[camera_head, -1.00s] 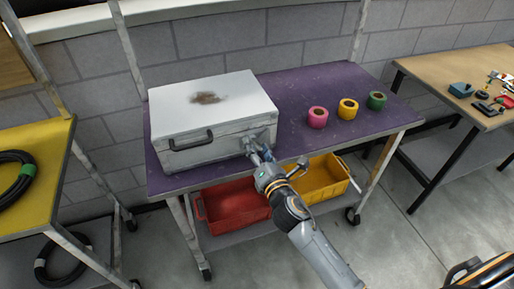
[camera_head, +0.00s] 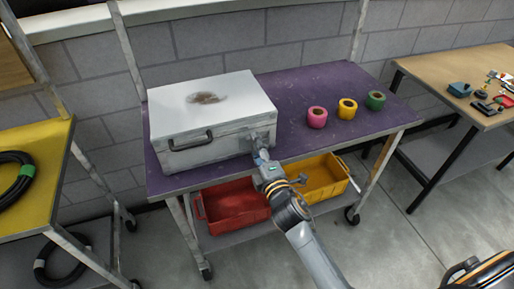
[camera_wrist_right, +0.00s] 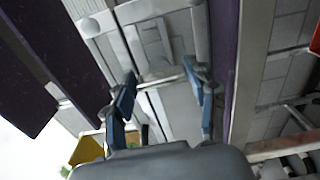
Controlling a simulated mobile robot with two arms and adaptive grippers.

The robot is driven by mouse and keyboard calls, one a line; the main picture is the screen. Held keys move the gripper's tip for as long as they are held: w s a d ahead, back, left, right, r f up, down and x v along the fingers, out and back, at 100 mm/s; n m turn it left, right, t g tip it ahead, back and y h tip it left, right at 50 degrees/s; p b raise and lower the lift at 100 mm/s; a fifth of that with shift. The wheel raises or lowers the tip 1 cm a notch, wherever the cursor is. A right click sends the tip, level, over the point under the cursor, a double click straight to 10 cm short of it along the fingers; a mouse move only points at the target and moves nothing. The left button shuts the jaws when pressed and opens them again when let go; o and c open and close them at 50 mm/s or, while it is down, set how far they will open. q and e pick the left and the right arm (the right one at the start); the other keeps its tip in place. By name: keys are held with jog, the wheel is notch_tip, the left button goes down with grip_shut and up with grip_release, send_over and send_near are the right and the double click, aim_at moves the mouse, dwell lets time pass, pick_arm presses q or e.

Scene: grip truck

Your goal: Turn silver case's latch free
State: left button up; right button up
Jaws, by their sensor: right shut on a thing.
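The silver case (camera_head: 212,110) lies shut on the purple-topped table, with a dark handle (camera_head: 190,141) on its front and a brown stain on its lid. Its latch (camera_head: 262,136) is near the right end of the front face. My right gripper (camera_head: 261,154) is at that end, shut on the latch. In the right wrist view, the two blue-grey fingers (camera_wrist_right: 165,92) stand on either side of the latch area, and the case (camera_wrist_right: 150,30) fills the upper middle. The exact contact is partly hidden. My left gripper is not in view.
Pink (camera_head: 317,117), yellow (camera_head: 347,109) and green (camera_head: 375,101) tape rolls stand right of the case on the purple table (camera_head: 300,88). A red bin (camera_head: 235,207) and a yellow bin (camera_head: 322,180) sit on the shelf below. A yellow table (camera_head: 45,195) stands left, a wooden table (camera_head: 450,65) right.

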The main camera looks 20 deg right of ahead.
jog(key=shift+m, duration=0.3)
jog(key=o, duration=1.2)
jog(key=shift+c, duration=0.2)
jog(key=s, duration=1.2)
jog(key=shift+d, duration=0.2)
